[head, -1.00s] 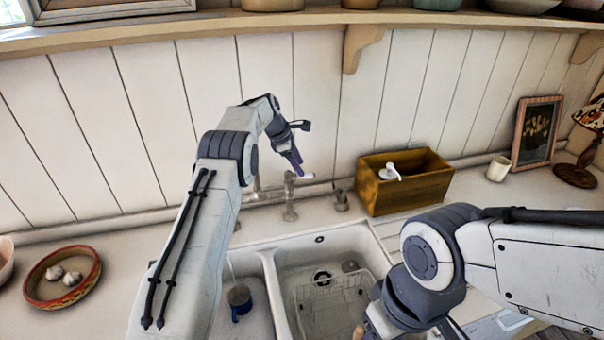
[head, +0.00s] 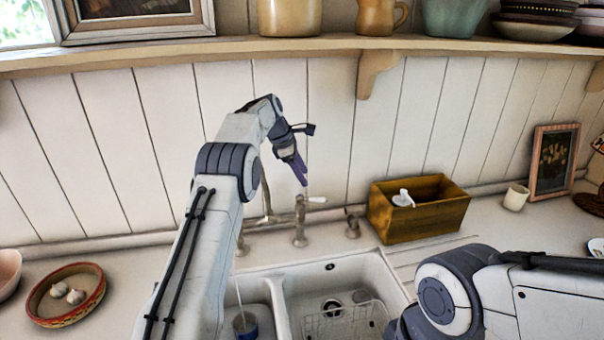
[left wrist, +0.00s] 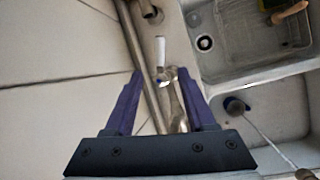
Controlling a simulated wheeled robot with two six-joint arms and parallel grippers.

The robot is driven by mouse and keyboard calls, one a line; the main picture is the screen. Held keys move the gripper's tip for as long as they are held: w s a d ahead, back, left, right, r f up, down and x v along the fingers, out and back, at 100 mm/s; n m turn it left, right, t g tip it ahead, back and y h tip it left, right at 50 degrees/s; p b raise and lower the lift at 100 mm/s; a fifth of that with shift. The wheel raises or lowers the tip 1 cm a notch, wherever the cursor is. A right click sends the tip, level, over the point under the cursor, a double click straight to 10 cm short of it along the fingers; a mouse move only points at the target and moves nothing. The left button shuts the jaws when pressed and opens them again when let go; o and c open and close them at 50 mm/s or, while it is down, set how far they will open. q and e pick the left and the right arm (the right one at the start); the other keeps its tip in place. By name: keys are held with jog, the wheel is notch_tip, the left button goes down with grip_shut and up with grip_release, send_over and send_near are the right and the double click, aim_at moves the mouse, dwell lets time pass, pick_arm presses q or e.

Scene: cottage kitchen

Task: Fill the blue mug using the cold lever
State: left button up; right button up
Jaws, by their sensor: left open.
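The blue mug (head: 246,329) stands in the left sink basin, partly cut off by the bottom edge of the head view. A thin water stream (head: 238,293) runs down into it; both mug (left wrist: 235,107) and stream (left wrist: 268,138) show in the left wrist view. A metal tap post (head: 300,225) carries a white-tipped lever (head: 317,199), which has a small blue mark in the left wrist view (left wrist: 160,50). My left gripper (head: 304,182) is open just above this lever, its fingers pointing down. My right gripper is out of view.
The right basin (head: 345,278) holds a wire rack. A wooden box (head: 430,213) with a white-topped dispenser stands right of the tap, with a cream cup (head: 515,198) beyond. A bowl of garlic (head: 65,295) is at left. A shelf (head: 200,50) runs above.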

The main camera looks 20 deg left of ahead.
aim_at(311, 200)
pick_arm(q)
jog(key=c, duration=0.5)
jog(key=shift+s+d+f+m, duration=0.1)
jog(key=shift+d+f+m, duration=0.1)
jog(key=shift+m, duration=0.1)
grip_shut()
jog(key=s+d+f+m+t+y+b, duration=0.15)
jog(key=s+d+m+y+b, duration=0.55)
jog(key=m, duration=1.1)
jog(key=w+a+f+h+p, duration=0.2)
jog(key=w+f+p, duration=0.5)
jog(key=f, duration=0.1)
jog(key=shift+w, duration=0.2)
